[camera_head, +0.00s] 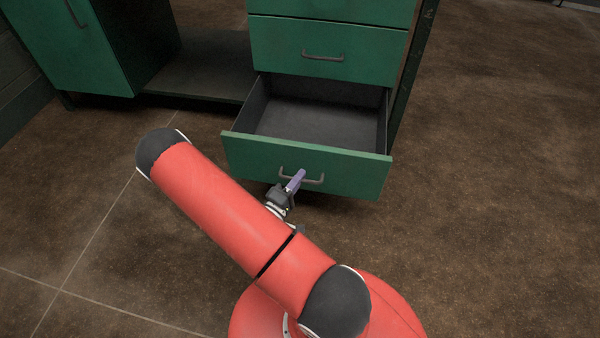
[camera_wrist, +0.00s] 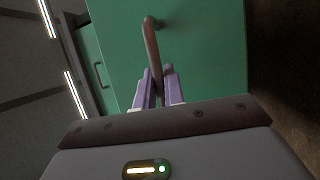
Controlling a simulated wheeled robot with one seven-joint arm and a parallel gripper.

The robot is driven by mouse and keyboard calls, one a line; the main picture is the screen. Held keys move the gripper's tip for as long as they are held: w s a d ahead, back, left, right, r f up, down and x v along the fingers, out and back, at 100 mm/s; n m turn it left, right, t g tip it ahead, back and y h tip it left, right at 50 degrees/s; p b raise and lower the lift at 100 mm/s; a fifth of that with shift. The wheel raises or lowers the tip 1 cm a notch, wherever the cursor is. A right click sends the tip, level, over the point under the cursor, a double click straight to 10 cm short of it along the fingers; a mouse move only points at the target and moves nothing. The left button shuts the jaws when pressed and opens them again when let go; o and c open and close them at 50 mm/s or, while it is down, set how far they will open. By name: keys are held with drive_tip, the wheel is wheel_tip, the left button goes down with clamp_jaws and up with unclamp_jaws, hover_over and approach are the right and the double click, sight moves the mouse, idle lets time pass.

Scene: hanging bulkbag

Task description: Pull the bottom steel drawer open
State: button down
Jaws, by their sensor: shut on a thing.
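The bottom steel drawer (camera_head: 340,168) has a green front and stands well out from the cabinet, with its grey, empty inside showing. Its bar handle (camera_head: 316,181) is on the middle of the front. My gripper (camera_head: 297,178) is at the handle, with its purple fingers shut on the bar. In the wrist view, the fingers (camera_wrist: 158,88) close around the brown-grey handle (camera_wrist: 151,45) in front of the green drawer face (camera_wrist: 205,50). Part of the handle is hidden between the fingers.
A closed green drawer (camera_head: 330,52) with its own handle is above the open one. A green cabinet door (camera_head: 75,45) is at the left, with a dark low shelf (camera_head: 200,68) between. The brown floor (camera_head: 490,180) is clear on the right.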

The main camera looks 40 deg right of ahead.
drive_tip(key=shift+s+a, duration=0.55)
drive_tip(key=shift+a, duration=0.1)
drive_tip(key=c, duration=1.8)
unclamp_jaws()
drive_tip(key=v, duration=0.7)
drive_tip(key=shift+s+a+f, duration=0.1)
drive_tip(key=shift+a+f, duration=0.05)
drive_tip(key=shift+a, duration=0.2)
